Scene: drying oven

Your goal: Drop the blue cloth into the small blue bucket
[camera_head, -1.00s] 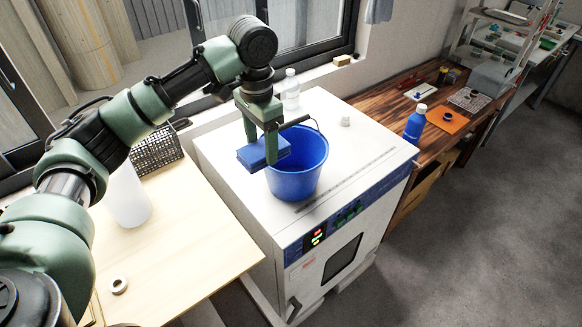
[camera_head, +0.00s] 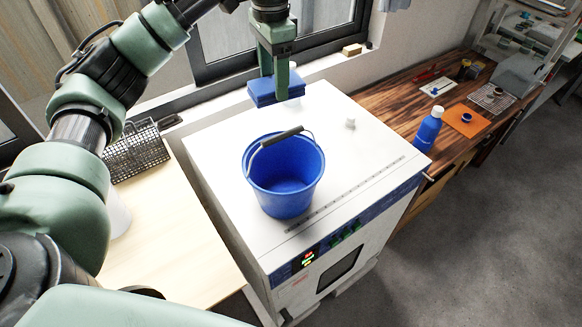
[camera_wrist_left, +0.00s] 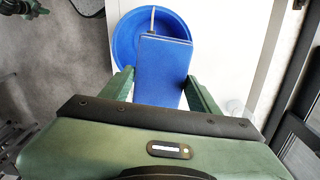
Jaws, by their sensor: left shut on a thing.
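The blue cloth (camera_head: 276,88) is a flat, folded block. My left gripper (camera_head: 274,92) is shut on it and holds it raised, near the back edge of the white oven in the head view. The small blue bucket (camera_head: 284,190) stands upright on the oven top, its dark handle up; its visible inside looks empty. In the head view the cloth appears behind and above the bucket, apart from it. In the left wrist view the cloth (camera_wrist_left: 162,72) lies between the fingers and covers part of the bucket (camera_wrist_left: 124,42). My right gripper is not in view.
The window frame (camera_head: 225,70) is close behind the gripper. A blue bottle (camera_head: 428,130) stands on the wooden bench. A black wire basket (camera_head: 137,155) is at left.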

